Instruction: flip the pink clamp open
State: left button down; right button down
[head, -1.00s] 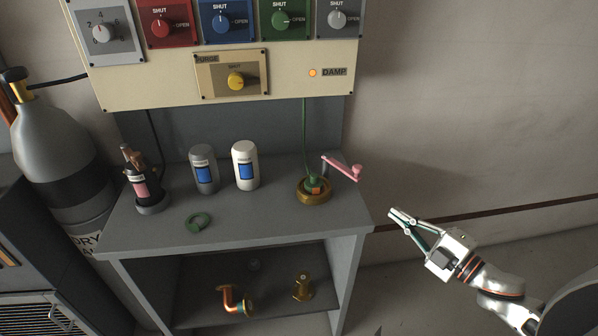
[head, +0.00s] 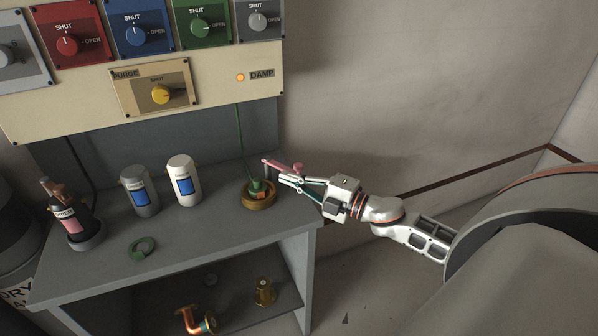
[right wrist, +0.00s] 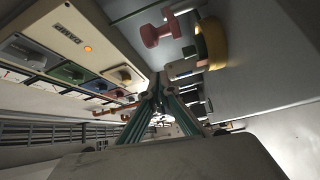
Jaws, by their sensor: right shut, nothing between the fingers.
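The pink clamp (head: 274,163) is a lever with a knob at its right end, above a brass ring base (head: 259,201) with a green part inside, at the right of the grey bench top. My right gripper (head: 283,178) is shut and empty, its tips just below and beside the pink lever; I cannot tell whether they touch it. In the right wrist view the pink knob (right wrist: 159,34) and brass base (right wrist: 211,43) appear above the closed fingertips (right wrist: 158,80). My left gripper is not in view.
A grey bottle (head: 139,190), a white bottle (head: 184,180) and a dark bottle with a pink label (head: 75,221) stand left on the bench. A green ring (head: 142,247) lies in front. The knob panel (head: 215,85) is above. Brass fittings (head: 264,291) sit on the lower shelf.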

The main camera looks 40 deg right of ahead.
jog(key=d, duration=0.2)
jog(key=w+d, duration=0.1)
jog(key=shift+w+d+f, duration=0.1)
jog(key=shift+d+f, duration=0.2)
jog(key=shift+d, duration=0.1)
jog(key=d, duration=0.1)
jog(key=w+d, duration=0.1)
jog(key=d, duration=0.1)
jog(key=shift+d+r+b, duration=0.15)
jog(key=shift+d+b, duration=0.1)
jog(key=shift+b, duration=0.05)
jog(key=shift+d, duration=0.1)
